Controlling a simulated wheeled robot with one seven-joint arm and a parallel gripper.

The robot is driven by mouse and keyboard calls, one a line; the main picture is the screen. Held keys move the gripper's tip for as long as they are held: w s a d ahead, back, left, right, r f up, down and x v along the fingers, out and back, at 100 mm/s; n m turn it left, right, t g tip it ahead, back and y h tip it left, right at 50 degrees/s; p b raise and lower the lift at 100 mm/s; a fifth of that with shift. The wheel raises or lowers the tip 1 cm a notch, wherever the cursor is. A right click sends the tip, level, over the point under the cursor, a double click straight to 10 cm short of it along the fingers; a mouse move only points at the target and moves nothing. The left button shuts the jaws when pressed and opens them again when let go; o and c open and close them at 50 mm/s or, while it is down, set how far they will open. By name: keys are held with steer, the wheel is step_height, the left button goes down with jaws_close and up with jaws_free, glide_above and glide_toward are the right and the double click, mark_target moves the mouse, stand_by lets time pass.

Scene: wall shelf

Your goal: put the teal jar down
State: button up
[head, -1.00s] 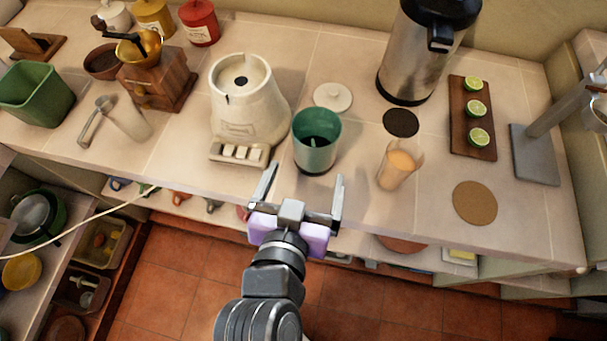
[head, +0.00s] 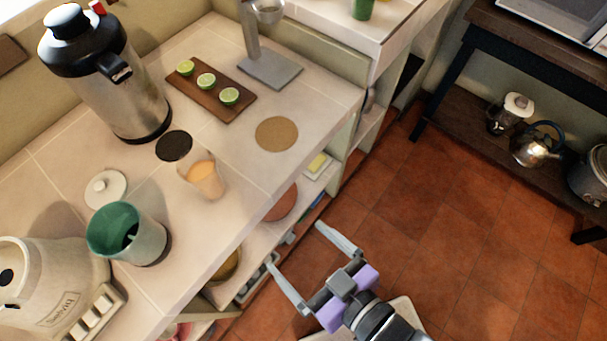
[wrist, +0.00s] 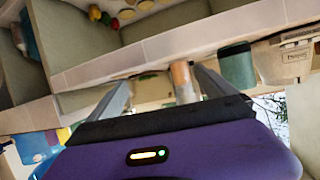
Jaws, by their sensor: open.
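The teal jar (head: 128,236) stands upright on the tiled counter (head: 60,165), beside the cream blender base, in the head view. Its top is open and something thin shows inside it. It also shows in the wrist view (wrist: 237,68), right of centre. My gripper (head: 300,260) is open and empty. It is out over the floor in front of the counter edge, to the right of the jar and well apart from it.
A cream blender base (head: 45,285) stands left of the jar. A white lid (head: 105,188), a black disc (head: 174,146), a glass with orange content (head: 203,180) and a cork mat (head: 276,134) are nearby. A steel airpot (head: 120,95) stands behind. The red tiled floor (head: 430,220) is clear.

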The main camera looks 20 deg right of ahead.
steer(key=s+d+r+m+t+h, duration=0.1)
steer(key=s+d+r+m+h, duration=0.1)
steer(key=s+d, duration=0.3)
steer(key=s+d+r+m+t+h, duration=0.1)
steer(key=s+d+r+h, duration=0.2)
steer(key=d, duration=0.6)
steer(key=shift+s+d+r+m, duration=0.3)
steer(key=shift+s+d+m, duration=0.1)
steer(key=shift+s, duration=0.7)
steer(key=shift+a, duration=0.1)
